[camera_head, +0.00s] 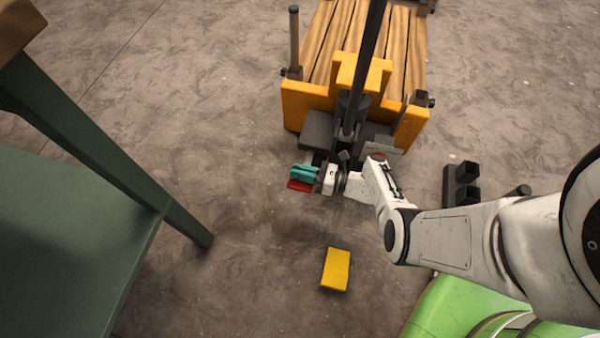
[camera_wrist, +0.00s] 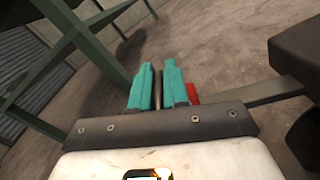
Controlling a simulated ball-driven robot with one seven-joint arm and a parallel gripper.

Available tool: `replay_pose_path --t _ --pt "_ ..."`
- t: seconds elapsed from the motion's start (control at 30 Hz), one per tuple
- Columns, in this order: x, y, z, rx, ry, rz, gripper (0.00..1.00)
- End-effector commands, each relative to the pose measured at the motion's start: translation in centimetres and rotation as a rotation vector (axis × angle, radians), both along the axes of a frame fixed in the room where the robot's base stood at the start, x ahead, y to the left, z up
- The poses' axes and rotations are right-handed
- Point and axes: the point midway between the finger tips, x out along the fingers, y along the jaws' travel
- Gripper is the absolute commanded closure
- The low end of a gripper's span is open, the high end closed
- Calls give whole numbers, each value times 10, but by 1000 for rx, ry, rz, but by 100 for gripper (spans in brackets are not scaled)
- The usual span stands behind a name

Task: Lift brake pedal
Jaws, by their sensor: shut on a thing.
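The brake pedal (camera_head: 300,185) shows as a small red pad low at the front of the yellow and wooden cart. In the wrist view a red part of the pedal (camera_wrist: 193,93) shows beside the right finger, and a flat grey bar (camera_wrist: 262,93) runs from there to the right. My gripper (camera_head: 304,173) has teal fingers and sits at the pedal. In the wrist view my gripper (camera_wrist: 158,85) is shut with a narrow dark strip between its fingers, and the fingers hide much of the pedal.
The cart (camera_head: 305,100) with a wooden bed and dark upright handle stands just beyond my gripper. A yellow block (camera_head: 336,269) lies on the floor nearer me. A green table (camera_head: 60,240) stands at left. Dark square tubes (camera_head: 461,180) lie at right. Floor between is clear.

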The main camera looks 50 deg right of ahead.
Motion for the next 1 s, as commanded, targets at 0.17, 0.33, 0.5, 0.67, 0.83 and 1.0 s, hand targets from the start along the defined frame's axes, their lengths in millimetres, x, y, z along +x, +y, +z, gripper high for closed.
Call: replay_pose_path --t 0.17,0.33,0.5,0.67,0.83,1.0 --pt "-1 2 6 6 2 15 100" --pt "-1 1 8 5 1 15 100" --pt "0 0 8 3 0 14 100" --pt "0 -1 9 3 -1 13 100" --pt "1 -2 9 1 -2 12 71" --pt "1 -3 9 -1 -3 8 64"
